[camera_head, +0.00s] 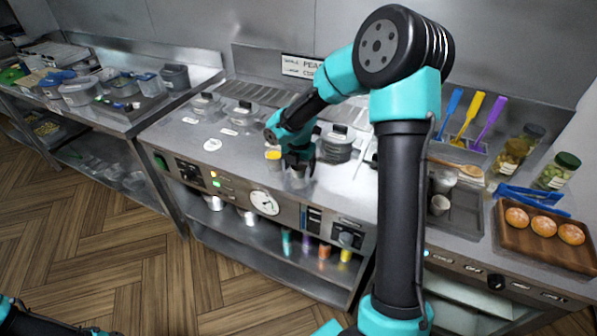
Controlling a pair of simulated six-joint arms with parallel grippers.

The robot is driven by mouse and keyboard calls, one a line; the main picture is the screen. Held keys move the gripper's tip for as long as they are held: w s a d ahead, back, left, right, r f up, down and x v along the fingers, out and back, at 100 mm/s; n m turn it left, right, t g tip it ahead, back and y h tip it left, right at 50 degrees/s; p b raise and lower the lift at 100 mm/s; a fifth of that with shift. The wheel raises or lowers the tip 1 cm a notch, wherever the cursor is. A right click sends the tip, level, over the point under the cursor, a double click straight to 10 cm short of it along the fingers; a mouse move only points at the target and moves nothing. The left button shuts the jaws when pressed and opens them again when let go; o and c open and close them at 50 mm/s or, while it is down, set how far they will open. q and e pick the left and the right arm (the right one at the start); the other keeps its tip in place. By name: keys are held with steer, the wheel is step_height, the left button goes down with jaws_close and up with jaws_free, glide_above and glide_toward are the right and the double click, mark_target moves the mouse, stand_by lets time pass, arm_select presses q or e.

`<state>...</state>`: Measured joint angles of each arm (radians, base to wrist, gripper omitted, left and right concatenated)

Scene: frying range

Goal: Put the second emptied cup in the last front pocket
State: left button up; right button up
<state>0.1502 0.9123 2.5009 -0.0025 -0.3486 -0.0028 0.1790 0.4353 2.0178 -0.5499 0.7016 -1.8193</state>
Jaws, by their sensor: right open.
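My right gripper (299,160) is open, pointing down at the front edge of the range. A small grey cup (298,174) is directly at its fingertips; the fingers partly hide it, and I cannot tell whether they touch it. A second cup with yellow contents (273,160) stands just to the left. Two more small grey cups, one behind (444,181) and one in front (439,205), are in a dark tray (466,222) on the right counter. I cannot make out separate pockets clearly. Part of my left arm shows at the bottom left corner; its gripper is out of view.
Lidded pots (338,146) stand behind the gripper. A wooden board (533,242) with orange-brown buns, blue tongs (535,199) and lidded jars (559,172) is at the right. Containers crowd the left counter (118,122). My right arm hides part of the middle.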

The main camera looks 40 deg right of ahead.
stand_by(0.4)
steer(key=c, duration=1)
steer(key=shift+r, duration=1.15)
steer(key=shift+s+a+r, duration=0.2)
steer(key=shift+s+r, duration=0.05)
steer(key=shift+r, duration=0.45)
steer(key=s+a, duration=0.3)
steer(key=s, duration=0.1)
steer(key=s+a+r, duration=0.1)
steer(key=s+a, duration=0.2)
steer(key=s, duration=0.1)
steer(key=s+a, duration=0.3)
steer(key=s, duration=0.1)
steer(key=shift+s+a+r, duration=0.1)
steer(key=shift+a+r, duration=0.05)
steer(key=shift+a, duration=0.05)
